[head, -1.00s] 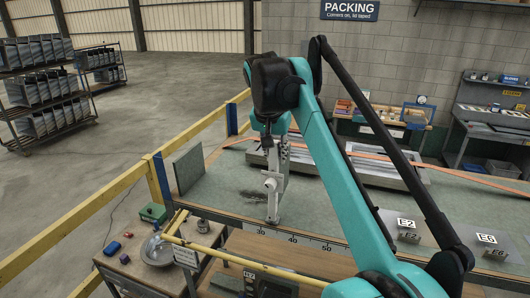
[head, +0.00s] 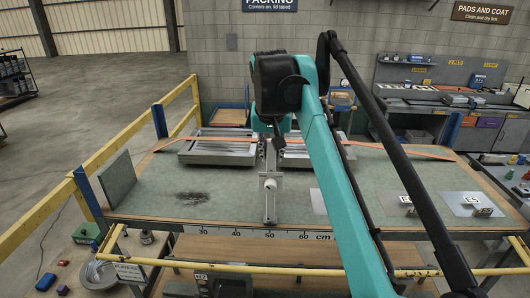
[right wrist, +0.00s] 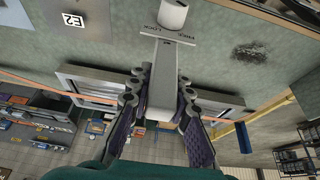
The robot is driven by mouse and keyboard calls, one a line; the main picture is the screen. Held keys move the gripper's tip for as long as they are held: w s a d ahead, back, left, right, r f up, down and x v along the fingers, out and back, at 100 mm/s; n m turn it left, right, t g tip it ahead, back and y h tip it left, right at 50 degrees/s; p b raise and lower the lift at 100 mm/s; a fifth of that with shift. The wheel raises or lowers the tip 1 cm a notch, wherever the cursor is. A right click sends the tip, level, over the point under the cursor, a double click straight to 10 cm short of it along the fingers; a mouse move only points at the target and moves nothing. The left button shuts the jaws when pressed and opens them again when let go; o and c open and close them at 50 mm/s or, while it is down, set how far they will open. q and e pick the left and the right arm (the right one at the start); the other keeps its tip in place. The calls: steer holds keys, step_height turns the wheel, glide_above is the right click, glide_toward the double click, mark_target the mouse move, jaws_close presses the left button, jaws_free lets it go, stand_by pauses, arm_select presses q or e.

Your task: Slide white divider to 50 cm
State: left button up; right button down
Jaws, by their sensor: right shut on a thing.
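In the right wrist view the divider's white bar (right wrist: 162,88) lies between my fingers, and a plate lettered FREE and LOCK (right wrist: 168,34) shows beside the knob. I cannot tell the knob's setting. My right gripper (head: 272,143) is shut on the divider's upper part; it also shows in the right wrist view (right wrist: 160,100). My left gripper is not in view.
Two metal racks (head: 215,150) lie behind the divider, with an orange strap (head: 400,149) across the bench. A green upright panel (head: 117,178) stands at the left end. Signs E2 (head: 405,199) and E5 (head: 473,199) are to the right. A yellow rail (head: 230,267) crosses in front.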

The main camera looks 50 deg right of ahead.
steer(key=shift+r, duration=0.1)
steer(key=c, duration=1.4)
jaws_free()
steer(key=shift+o, duration=0.2)
steer(key=v, duration=1.2)
